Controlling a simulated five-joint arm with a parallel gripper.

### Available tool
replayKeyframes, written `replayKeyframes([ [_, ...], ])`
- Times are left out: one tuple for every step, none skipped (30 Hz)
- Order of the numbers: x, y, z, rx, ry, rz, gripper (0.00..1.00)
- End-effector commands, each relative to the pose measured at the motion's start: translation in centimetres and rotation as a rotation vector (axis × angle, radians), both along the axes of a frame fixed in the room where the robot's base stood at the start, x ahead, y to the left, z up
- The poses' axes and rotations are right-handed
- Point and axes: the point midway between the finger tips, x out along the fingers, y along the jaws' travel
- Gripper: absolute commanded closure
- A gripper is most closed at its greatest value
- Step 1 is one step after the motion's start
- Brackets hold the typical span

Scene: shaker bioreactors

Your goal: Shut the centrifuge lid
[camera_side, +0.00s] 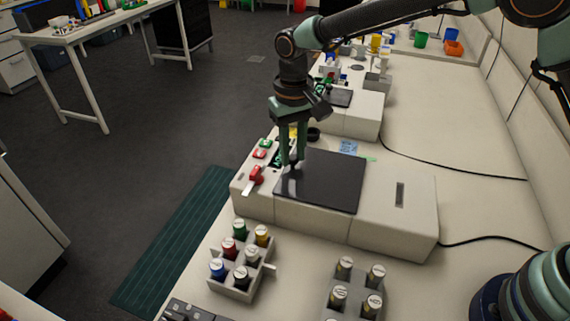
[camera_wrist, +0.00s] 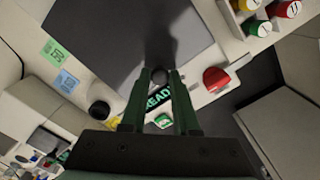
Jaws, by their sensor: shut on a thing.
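The centrifuge (camera_side: 400,205) is a long white box on the bench in the side view. Its dark square lid (camera_side: 335,180) lies flat over the top, with no gap that I can make out; the lid also fills the upper middle of the wrist view (camera_wrist: 110,35). My gripper (camera_side: 292,166) points down at the lid's front-left edge. A panel display (camera_wrist: 158,97) reading "READY" is partly hidden by the fingers.
A red switch (camera_side: 257,174) and a green button (camera_side: 265,143) sit on the front panel. A rack of capped vials (camera_side: 240,290) stands in front, and another rack (camera_side: 335,315) stands to its right. A similar machine (camera_side: 365,115) stands behind. The bench at right is clear except for cables.

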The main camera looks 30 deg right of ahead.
Motion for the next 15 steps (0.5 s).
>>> replayKeyframes([
  [0.48, 0.50, 0.19, 0.011, -0.023, 0.005, 1.00],
  [0.47, 0.51, 0.19, 0.011, -0.023, 0.006, 1.00],
  [0.47, 0.52, 0.19, 0.011, -0.023, 0.006, 1.00],
  [0.45, 0.52, 0.19, 0.011, -0.023, 0.006, 0.59],
  [0.44, 0.52, 0.19, 0.010, -0.022, 0.007, 0.48],
  [0.41, 0.50, 0.18, 0.010, -0.021, 0.006, 0.41],
  [0.40, 0.48, 0.17, 0.009, -0.020, 0.006, 0.41],
  [0.38, 0.45, 0.15, 0.009, -0.019, 0.006, 0.41],
  [0.36, 0.42, 0.14, 0.009, -0.018, 0.005, 0.41],
  [0.35, 0.39, 0.13, 0.008, -0.018, 0.005, 0.41],
  [0.34, 0.38, 0.12, 0.008, -0.017, 0.005, 0.41],
  [0.32, 0.35, 0.11, 0.008, -0.016, 0.004, 0.41],
  [0.31, 0.34, 0.10, 0.007, -0.016, 0.004, 0.41],
  [0.31, 0.33, 0.10, 0.007, -0.016, 0.004, 0.41],
  [0.31, 0.32, 0.15, 0.007, -0.015, 0.004, 0.41],
])
